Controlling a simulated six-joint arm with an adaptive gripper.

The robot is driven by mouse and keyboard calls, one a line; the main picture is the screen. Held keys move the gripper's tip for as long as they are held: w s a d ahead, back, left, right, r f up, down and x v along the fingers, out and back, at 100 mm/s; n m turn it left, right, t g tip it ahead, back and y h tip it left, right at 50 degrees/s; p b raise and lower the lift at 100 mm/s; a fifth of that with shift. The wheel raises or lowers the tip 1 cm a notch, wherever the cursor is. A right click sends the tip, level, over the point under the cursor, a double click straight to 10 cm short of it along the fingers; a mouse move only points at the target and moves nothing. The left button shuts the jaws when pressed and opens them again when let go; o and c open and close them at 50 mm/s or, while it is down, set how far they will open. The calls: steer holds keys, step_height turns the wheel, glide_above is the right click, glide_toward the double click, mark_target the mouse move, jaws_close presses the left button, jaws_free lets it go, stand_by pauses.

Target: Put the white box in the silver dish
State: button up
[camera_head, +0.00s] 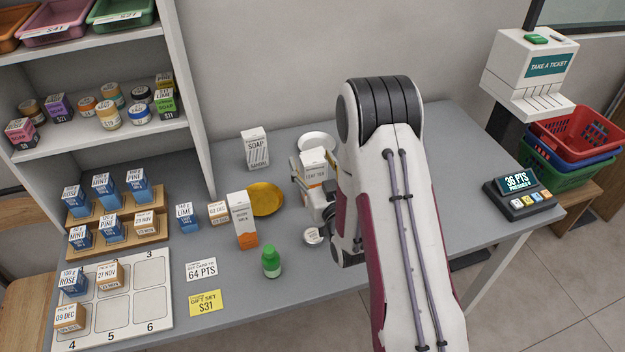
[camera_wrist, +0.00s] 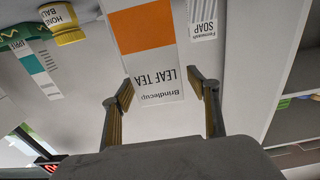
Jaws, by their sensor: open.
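In the wrist view the leaf tea box (camera_wrist: 155,75), white with an orange band, appears between the fingertips of my gripper (camera_wrist: 160,92). My gripper (camera_head: 312,185) is open, with a finger seen on each side of the box; I cannot tell whether either touches it. Another white box, lettered SOAP (camera_head: 254,148), stands to the left and also shows in the wrist view (camera_wrist: 203,18). My arm hides part of the counter.
A gold dish (camera_head: 265,199) lies left of my gripper, beside a white and orange carton (camera_head: 242,222). A green bottle (camera_head: 271,262) and a small round jar (camera_head: 313,236) stand in front. Stepped racks and a numbered board (camera_head: 118,308) fill the left. The right counter is mostly clear.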

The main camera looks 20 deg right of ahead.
jaws_close()
stand_by(0.3)
steer(key=shift+r, duration=0.2)
step_height(320, 180, up, 18)
steer(key=shift+f, duration=0.2)
stand_by(1.0)
stand_by(0.6)
